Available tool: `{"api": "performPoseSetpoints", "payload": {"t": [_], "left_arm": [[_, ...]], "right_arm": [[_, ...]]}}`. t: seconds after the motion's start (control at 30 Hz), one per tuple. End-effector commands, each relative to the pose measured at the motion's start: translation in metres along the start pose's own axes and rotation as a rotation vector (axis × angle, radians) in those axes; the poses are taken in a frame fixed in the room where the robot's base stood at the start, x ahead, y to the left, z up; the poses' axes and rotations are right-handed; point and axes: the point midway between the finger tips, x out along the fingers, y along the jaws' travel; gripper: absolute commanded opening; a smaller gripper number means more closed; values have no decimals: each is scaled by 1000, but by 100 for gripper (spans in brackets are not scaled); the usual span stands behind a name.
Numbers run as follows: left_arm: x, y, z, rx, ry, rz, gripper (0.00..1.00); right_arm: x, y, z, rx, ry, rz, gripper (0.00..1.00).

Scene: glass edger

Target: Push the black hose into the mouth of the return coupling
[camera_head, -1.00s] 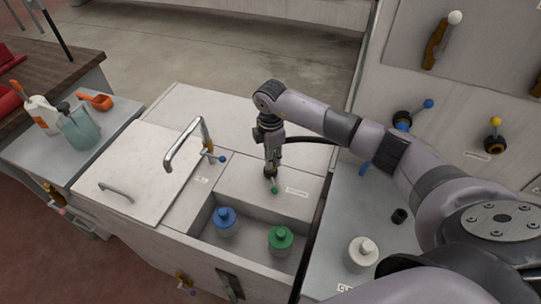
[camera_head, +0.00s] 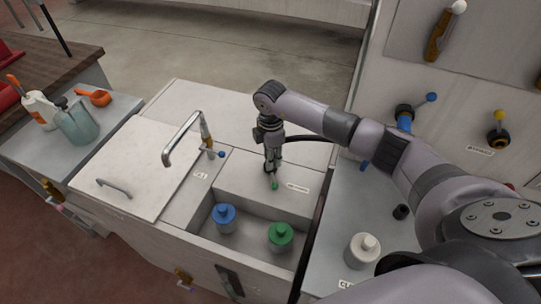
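My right gripper (camera_head: 271,168) points down over the white block at the back of the open sump, close above a small green knob (camera_head: 275,186). The black hose (camera_head: 308,139) runs from beside the gripper to the right, passing behind my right arm. The hose end is hidden by the gripper, and I cannot tell whether the fingers are shut on it. I cannot make out the return coupling's mouth; a small unreadable label (camera_head: 298,187) sits right of the green knob. My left gripper is out of view.
In the sump stand a blue-capped bottle (camera_head: 224,217) and a green-capped one (camera_head: 280,236). A bent metal pipe (camera_head: 184,131) and blue-knobbed lever (camera_head: 221,154) rise at left.

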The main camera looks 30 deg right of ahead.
Motion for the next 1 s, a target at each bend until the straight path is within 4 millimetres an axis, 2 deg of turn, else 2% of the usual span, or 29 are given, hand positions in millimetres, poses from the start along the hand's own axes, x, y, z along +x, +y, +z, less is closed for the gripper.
{"api": "performPoseSetpoints", "payload": {"t": [0.23, 0.57, 0.77, 1.0], "left_arm": [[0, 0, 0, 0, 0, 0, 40], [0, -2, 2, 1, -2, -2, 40], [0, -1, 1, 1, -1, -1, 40], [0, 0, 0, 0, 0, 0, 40]], "right_arm": [[0, 0, 0, 0, 0, 0, 46], [-2, 0, 0, 0, 0, 0, 46], [-28, 1, 0, -1, 1, 4, 46], [-80, 1, 0, -1, 0, 4, 46]]}}
